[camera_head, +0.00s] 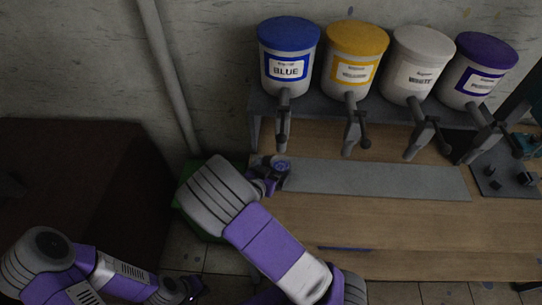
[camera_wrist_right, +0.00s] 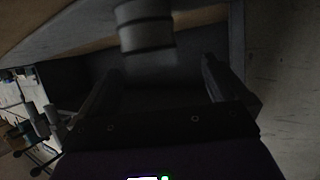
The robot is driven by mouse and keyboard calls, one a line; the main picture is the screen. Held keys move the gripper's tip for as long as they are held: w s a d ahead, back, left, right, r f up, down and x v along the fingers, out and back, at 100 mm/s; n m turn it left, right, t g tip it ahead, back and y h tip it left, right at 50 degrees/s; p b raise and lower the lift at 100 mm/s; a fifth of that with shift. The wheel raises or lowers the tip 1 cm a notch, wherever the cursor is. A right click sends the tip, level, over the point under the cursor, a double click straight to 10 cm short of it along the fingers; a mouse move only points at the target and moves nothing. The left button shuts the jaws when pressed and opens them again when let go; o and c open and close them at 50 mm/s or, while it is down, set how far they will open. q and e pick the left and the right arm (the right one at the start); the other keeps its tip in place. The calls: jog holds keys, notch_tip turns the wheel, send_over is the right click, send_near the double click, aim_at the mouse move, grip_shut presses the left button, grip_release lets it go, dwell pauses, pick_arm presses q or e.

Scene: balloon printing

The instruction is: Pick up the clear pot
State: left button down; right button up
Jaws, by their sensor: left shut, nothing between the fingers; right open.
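A small round pot (camera_head: 282,165), bluish at its top, stands at the left end of the grey strip below the BLUE dispenser. It looks like the clear pot, though the light is dim. My right gripper (camera_head: 266,181) is at its near-left side, partly hidden by my own arm. In the right wrist view, the right gripper (camera_wrist_right: 160,72) is open, and a grey banded cylinder (camera_wrist_right: 145,32), seemingly the pot, lies ahead at the mouth of the fingers. I cannot tell whether they touch. My left gripper (camera_head: 191,293) is shut and empty, low at the left, far from the pot.
BLUE (camera_head: 287,72), yellow (camera_head: 352,74), WHITE (camera_head: 416,78) and purple (camera_head: 474,82) dispensers stand on a raised shelf with spouts hanging down. A grey strip (camera_head: 380,181) lies on the wooden table (camera_head: 400,230). A green bin (camera_head: 200,223) is beside the table.

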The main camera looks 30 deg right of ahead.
aim_at(284, 159)
jog(key=shift+d+f, duration=0.25)
jog(key=shift+d, duration=0.55)
jog(key=b+x, duration=0.1)
jog(key=x, duration=0.4)
jog(key=shift+d, duration=0.2)
jog(key=c, duration=1.2)
jog(key=shift+r, duration=0.1)
jog(key=shift+c, duration=0.2)
